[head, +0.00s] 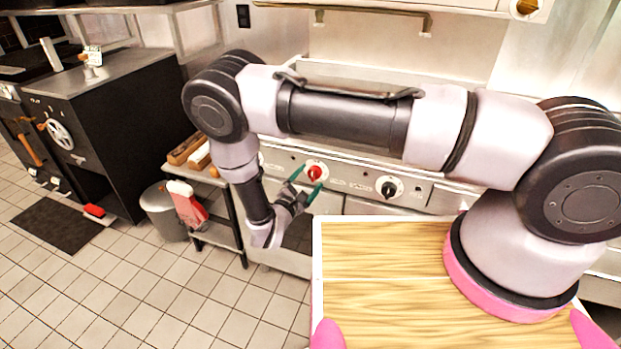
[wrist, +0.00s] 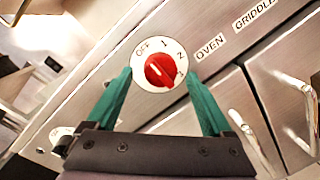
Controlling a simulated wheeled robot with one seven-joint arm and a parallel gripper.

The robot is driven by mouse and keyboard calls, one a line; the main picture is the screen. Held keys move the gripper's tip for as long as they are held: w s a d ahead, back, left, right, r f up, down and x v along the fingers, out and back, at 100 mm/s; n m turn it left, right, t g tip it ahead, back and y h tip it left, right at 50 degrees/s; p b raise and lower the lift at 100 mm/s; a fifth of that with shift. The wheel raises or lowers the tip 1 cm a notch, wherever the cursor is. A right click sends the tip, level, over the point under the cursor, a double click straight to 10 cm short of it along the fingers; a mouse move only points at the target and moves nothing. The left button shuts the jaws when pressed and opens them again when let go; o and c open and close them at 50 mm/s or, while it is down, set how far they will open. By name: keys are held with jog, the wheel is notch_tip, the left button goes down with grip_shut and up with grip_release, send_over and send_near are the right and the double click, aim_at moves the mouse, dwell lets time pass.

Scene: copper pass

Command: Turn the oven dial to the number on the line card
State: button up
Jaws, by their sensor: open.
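The oven dial (wrist: 163,71) is a red knob on a white ring marked OFF, 1, 2 and a partly hidden further number. An OVEN label (wrist: 210,47) sits beside it. The white line on the knob points up-left, roughly toward OFF. In the head view the red dial (head: 315,172) is on the steel front panel. My gripper (wrist: 158,77) is open, with one green finger on either side of the dial; I cannot tell whether they touch it. It also shows in the head view (head: 306,183). I cannot make out the line card or its number.
A black dial (head: 389,187) sits right of the red one. A GRIDDLE label (wrist: 255,14) is near the OVEN label. A low shelf (head: 216,237), a bin (head: 162,211) and a black oven unit (head: 110,130) stand left. The tiled floor between is mostly open.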

jog(key=shift+w+d, duration=0.3)
jog(key=shift+w, duration=0.25)
grip_shut()
